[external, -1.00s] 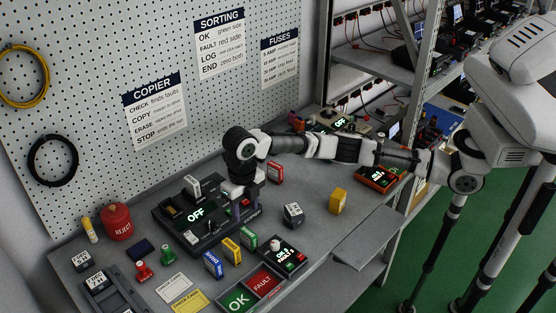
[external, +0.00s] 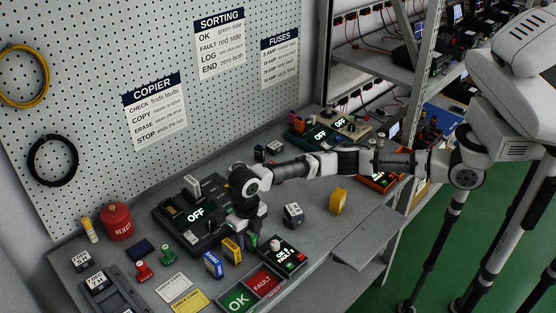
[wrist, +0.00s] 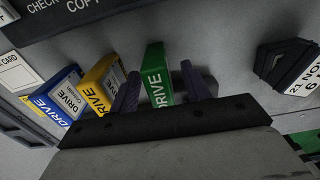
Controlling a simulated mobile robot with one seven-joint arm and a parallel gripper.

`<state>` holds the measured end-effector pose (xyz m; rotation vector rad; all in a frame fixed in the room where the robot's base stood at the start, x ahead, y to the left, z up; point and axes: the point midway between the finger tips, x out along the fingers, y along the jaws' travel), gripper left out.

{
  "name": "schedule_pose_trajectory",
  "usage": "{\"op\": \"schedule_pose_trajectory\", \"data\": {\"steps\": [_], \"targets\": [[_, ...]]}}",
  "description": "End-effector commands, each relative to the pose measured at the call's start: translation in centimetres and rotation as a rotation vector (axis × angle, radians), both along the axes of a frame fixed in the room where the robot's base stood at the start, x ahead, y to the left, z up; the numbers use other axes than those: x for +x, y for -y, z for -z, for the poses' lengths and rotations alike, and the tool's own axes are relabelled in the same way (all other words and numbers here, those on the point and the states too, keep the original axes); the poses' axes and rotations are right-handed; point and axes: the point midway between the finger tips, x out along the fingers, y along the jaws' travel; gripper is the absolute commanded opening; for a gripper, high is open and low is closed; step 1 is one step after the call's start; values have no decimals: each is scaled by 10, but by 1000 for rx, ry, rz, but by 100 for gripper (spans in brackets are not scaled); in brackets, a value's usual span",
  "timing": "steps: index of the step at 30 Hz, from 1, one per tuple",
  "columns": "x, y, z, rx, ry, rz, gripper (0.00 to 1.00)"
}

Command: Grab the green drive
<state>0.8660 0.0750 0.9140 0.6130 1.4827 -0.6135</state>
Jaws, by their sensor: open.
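The green drive (wrist: 155,70) stands upright in the wrist view, its white DRIVE label facing the camera. My gripper (wrist: 162,90) is open, with one dark finger on each side of the green drive. The drive is between the fingers, and I cannot tell whether either finger touches it. There the green drive is mostly hidden behind my gripper.
A yellow drive (wrist: 98,88) stands close to the left finger, with a blue drive (wrist: 62,92) beyond it. The copier (external: 194,216) lies behind my gripper. A dark counter block (external: 293,215) and a tester (external: 283,253) stand to the right. OK and FAULT trays (external: 251,300) lie in front.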

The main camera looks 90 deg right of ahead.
Motion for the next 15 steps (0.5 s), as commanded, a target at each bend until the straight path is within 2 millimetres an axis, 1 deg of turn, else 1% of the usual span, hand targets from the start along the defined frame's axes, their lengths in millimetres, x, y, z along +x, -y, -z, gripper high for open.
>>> {"op": "schedule_pose_trajectory", "data": {"steps": [4,5,15], "targets": [[0,0,0,0,0,0,47],[0,0,0,0,0,0,45],[0,0,0,0,0,0,0]]}}
